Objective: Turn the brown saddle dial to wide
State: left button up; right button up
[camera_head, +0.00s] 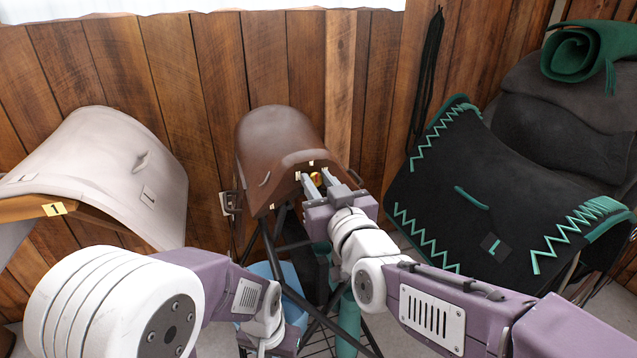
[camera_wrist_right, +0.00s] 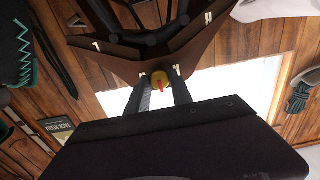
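The brown saddle (camera_head: 275,137) sits on a dark stand against the plank wall. A small gap seems to show beside the knob; contact is unclear. My left gripper (camera_head: 270,342) hangs low at the bottom, its fingertips out of sight.
A pale saddle (camera_head: 100,160) stands at left. A black pad with green stitching (camera_head: 480,190) hangs at right, with a rolled green cloth (camera_head: 580,50) above. A blue container (camera_head: 285,285) and a teal post (camera_head: 347,320) stand below the brown saddle.

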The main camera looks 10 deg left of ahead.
grip_shut()
jog(key=shift+f+m+b, duration=0.2)
jog(key=shift+m+b, duration=0.8)
jog(key=shift+m, duration=0.3)
jog(key=m+b, duration=0.2)
jog(key=m, duration=0.1)
jog(key=shift+d+m, duration=0.1)
jog(key=shift+m, duration=0.2)
jog(key=m+b, duration=0.2)
jog(key=m, duration=0.1)
jog(key=shift+m+b, duration=0.75)
jog(key=shift+m, duration=0.45)
jog(key=shift+w, duration=0.1)
